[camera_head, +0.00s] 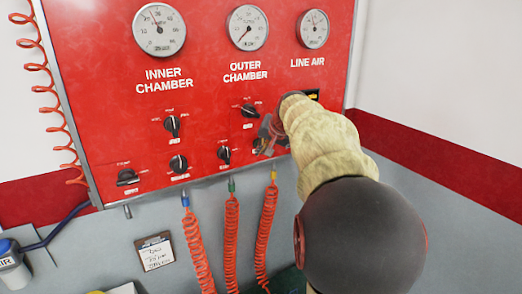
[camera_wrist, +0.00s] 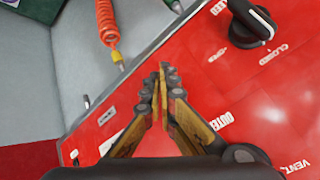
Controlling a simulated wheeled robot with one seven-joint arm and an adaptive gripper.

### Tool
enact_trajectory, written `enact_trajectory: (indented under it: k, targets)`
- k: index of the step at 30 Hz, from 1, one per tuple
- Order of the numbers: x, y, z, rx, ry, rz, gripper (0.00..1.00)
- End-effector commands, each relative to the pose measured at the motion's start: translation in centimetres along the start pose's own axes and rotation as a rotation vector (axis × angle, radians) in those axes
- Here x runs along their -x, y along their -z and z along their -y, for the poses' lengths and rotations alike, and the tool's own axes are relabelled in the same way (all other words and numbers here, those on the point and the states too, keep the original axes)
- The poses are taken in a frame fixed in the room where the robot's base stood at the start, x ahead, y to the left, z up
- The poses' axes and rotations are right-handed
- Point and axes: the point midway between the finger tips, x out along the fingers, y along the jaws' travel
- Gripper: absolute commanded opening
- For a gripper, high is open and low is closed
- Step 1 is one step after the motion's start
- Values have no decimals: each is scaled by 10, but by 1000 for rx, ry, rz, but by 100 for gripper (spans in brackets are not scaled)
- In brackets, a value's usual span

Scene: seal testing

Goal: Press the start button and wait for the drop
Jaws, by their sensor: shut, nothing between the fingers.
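My gripper (camera_head: 268,136) is at the lower right of the red control panel (camera_head: 110,85), below the LINE AIR gauge. In the wrist view my gripper (camera_wrist: 162,75) is shut and empty, its yellow-brown fingers meeting in front of the panel's lower edge. Whether the tips touch the panel, I cannot tell. I cannot make out a start button in either view; my arm and gripper hide part of the panel's right side.
Gauges (camera_head: 159,30) and black knobs (camera_head: 172,125) cover the panel. A black knob (camera_wrist: 252,22) is near my gripper in the wrist view. Orange coiled hoses (camera_head: 232,240) hang below. A note card (camera_head: 155,252) and a blue-capped item (camera_head: 6,247) are at lower left.

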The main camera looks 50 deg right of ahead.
Motion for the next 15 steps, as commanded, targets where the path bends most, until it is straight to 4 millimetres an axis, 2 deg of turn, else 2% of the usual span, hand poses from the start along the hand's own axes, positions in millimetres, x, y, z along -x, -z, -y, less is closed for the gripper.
enact_trajectory:
  k: [8, 15]
  targets:
    - [3, -2, -2, 0, 0, -1, 0]
    - [17, -14, -13, 0, 0, -1, 0]
